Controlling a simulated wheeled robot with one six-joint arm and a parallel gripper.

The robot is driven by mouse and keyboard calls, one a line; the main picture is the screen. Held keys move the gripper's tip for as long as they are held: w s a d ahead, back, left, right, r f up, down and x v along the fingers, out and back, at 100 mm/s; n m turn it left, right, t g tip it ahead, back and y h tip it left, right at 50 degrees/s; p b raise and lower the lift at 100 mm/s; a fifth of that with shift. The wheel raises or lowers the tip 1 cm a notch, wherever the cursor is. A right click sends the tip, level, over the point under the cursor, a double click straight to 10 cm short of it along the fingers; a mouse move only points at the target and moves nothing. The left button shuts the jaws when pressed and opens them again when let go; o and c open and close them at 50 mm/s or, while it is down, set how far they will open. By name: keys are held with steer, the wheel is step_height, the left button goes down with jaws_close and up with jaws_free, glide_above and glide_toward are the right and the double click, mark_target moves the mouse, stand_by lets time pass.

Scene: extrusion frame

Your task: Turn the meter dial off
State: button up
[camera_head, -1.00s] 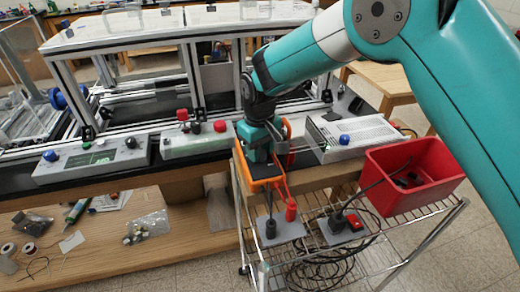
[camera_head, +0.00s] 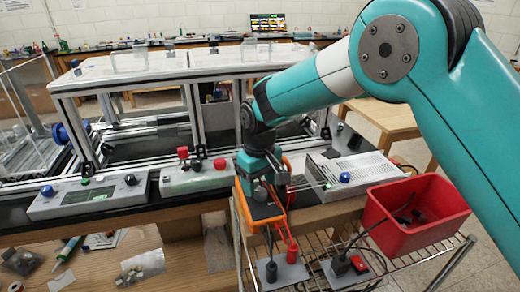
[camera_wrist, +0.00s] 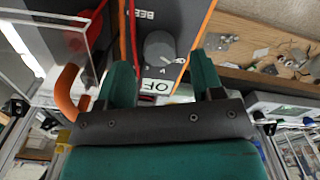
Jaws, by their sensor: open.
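The meter (camera_head: 241,205) is a dark-faced box with orange edges, standing at the front edge of the bench, with red leads at its front. Its grey round dial (camera_wrist: 160,46) shows in the wrist view, beyond and between my fingertips. A white patch with the letters "OF" lies just below the dial, partly hidden by my gripper. My gripper (camera_wrist: 163,72) is open, with one green finger on each side of the dial's lower part. I cannot tell whether the fingers touch it. In the head view my gripper (camera_head: 262,186) hangs over the meter and hides its dial.
Red and orange cables run beside my left finger in the wrist view. A grey vented box (camera_head: 358,172) with a blue knob and a red bin (camera_head: 425,238) stand right of the meter. Control boxes (camera_head: 84,200) line the bench to the left. A framed enclosure stands behind.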

mark_target(261, 192)
step_height(261, 192, up, 15)
steer(key=b, duration=0.2)
steer(key=s+d+r+y, duration=0.1)
steer(key=s+d+r, duration=0.2)
steer(key=s+d, duration=0.7)
steer(key=s+d+f+y, duration=0.1)
steer(key=s+d+f, duration=0.1)
steer(key=s, duration=0.7)
steer(key=s+d+f+y, duration=0.2)
steer(key=s+d, duration=0.1)
steer(key=s, duration=0.6)
steer(key=shift+s+d+f+m, duration=0.15)
steer(key=shift+f+m, duration=0.15)
